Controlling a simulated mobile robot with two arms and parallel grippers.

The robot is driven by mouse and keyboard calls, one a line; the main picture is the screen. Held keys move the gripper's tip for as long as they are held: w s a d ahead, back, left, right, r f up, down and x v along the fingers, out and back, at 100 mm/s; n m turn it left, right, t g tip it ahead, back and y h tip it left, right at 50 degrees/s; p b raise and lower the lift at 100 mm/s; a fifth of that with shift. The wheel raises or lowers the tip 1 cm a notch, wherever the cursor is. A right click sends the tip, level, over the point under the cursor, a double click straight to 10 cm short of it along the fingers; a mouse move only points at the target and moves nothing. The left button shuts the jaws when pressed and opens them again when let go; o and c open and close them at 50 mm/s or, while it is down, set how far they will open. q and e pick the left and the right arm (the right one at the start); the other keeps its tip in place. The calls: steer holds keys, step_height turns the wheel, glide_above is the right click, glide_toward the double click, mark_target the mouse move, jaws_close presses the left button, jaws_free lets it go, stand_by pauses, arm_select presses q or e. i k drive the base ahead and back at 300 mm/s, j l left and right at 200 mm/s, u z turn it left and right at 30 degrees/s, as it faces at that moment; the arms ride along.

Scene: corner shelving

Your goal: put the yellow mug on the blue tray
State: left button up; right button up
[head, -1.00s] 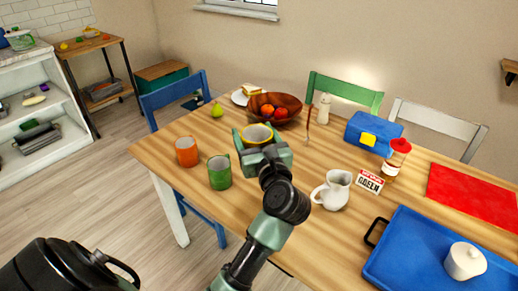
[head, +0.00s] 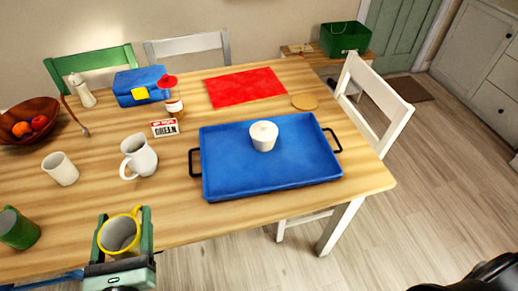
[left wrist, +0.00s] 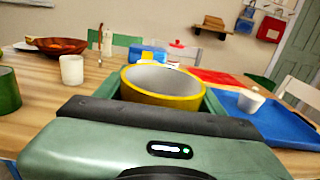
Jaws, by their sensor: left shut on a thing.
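The yellow mug (head: 120,235), with a pale grey inside, is held upright between the fingers of my left gripper (head: 124,224). In the head view it shows over the table's near edge, left of and nearer than the blue tray. In the left wrist view the mug (left wrist: 165,85) sits between the green fingers, and its lower part is hidden. The blue tray (head: 228,172) lies on the table with black handles at its two ends. My right gripper is not in view.
A white jug (head: 138,158) and a small sign (head: 164,128) stand left of the tray. A white cup (head: 60,169) and a green mug (head: 18,229) are further left. A red mat (head: 245,87) lies behind. The tray's front and left are clear.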

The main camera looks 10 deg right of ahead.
mark_target(234, 166)
steer(key=j+z, duration=0.15)
steer(key=z, duration=0.25)
steer(key=j+z, duration=0.15)
steer(key=z, duration=0.25)
steer(key=k+j+z, duration=0.1)
steer(key=z, duration=0.3)
steer(key=j+z, duration=0.2)
steer(key=z, duration=0.2)
steer(key=k, duration=0.05)
